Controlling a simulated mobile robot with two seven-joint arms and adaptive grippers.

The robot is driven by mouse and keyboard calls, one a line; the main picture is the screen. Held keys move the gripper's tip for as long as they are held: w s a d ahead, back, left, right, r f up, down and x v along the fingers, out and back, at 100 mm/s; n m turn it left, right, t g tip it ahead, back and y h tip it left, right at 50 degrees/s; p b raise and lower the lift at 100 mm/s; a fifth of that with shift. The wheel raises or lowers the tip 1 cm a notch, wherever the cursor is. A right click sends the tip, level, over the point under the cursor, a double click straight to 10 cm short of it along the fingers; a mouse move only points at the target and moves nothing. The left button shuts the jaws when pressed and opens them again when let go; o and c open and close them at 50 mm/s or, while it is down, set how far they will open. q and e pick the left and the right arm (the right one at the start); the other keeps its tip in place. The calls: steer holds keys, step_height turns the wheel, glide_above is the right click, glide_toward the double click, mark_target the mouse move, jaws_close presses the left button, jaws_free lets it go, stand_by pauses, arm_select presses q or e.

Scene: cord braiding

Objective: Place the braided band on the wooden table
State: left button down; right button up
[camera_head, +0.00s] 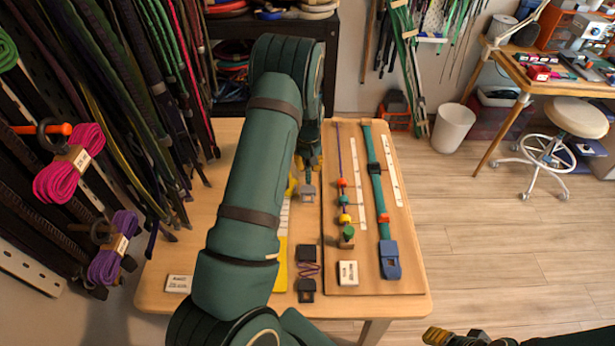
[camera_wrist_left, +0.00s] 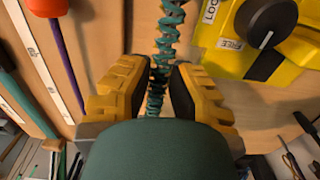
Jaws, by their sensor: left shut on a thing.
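The wooden table (camera_head: 222,180) stands in the middle of the head view. My left arm crosses it and hides part of its top. My left gripper (camera_head: 305,180) is low over the far middle part of the table, left of a wooden board (camera_head: 405,250). In the left wrist view, my left gripper (camera_wrist_left: 160,95) is shut on the braided band (camera_wrist_left: 169,42), a teal and brown twisted cord running between its black-padded fingers. I cannot tell whether the band touches the table. My right gripper (camera_head: 437,336) shows only partly at the bottom edge, beyond the table's right side.
A yellow lock/free device with a black knob (camera_wrist_left: 267,22) is beside the band. The board bears a beaded cord (camera_head: 342,183) and a teal strap with a blue buckle (camera_head: 389,262). A black buckle set (camera_head: 306,253) and white label (camera_head: 178,284) lie in front. Cords hang at left.

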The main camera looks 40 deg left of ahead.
mark_target(309, 172)
arm_select(q)
steer(key=shift+f+b, duration=0.3)
steer(key=shift+f, duration=1.9)
steer(key=shift+f, duration=0.15)
steer(key=c, duration=1.3)
jaws_free()
steer(key=shift+r, duration=0.45)
step_height(309, 172, up, 12)
steer(key=shift+f+p, duration=0.25)
steer(key=shift+p, duration=0.75)
